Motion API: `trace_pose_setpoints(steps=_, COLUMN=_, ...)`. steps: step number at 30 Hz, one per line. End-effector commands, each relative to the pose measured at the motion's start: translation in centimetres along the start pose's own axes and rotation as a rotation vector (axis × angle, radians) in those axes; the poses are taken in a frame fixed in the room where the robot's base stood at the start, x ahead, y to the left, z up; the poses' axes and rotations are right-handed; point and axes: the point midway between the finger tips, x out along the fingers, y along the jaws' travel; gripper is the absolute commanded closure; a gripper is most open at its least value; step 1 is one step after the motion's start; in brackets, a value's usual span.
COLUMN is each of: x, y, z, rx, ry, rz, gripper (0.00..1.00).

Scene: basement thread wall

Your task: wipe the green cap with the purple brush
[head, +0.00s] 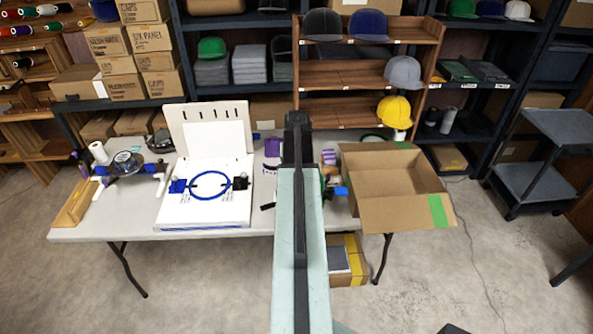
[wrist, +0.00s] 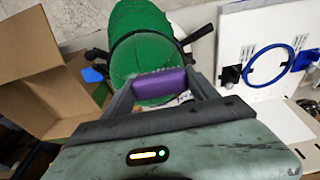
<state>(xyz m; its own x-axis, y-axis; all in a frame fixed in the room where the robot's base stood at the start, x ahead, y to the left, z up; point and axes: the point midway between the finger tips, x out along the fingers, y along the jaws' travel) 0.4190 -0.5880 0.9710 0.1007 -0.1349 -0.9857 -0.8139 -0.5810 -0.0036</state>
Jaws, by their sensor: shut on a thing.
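The green cap (wrist: 140,35) is large in the wrist view, just beyond my fingertips, with black arm-like parts beside it. In the head view my own arm hides most of it. My gripper (wrist: 160,88) is shut on the purple brush (wrist: 160,84), which lies crosswise between the two fingers. The brush's pale bristle edge overlaps the lower front of the cap; I cannot tell if it touches.
An open cardboard box (head: 385,205) stands on the right end of the table (head: 110,233). Shelves with caps (head: 402,73) stand behind. A cart (head: 525,185) is at the right.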

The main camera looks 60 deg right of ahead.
Motion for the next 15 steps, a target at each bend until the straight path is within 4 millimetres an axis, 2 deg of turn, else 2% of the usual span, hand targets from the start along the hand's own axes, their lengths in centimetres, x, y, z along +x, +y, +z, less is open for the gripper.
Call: trace_pose_setpoints(steps=15, x=0.89, y=0.03, z=0.01, rx=0.0, ry=0.0, rz=0.0, gripper=0.7)
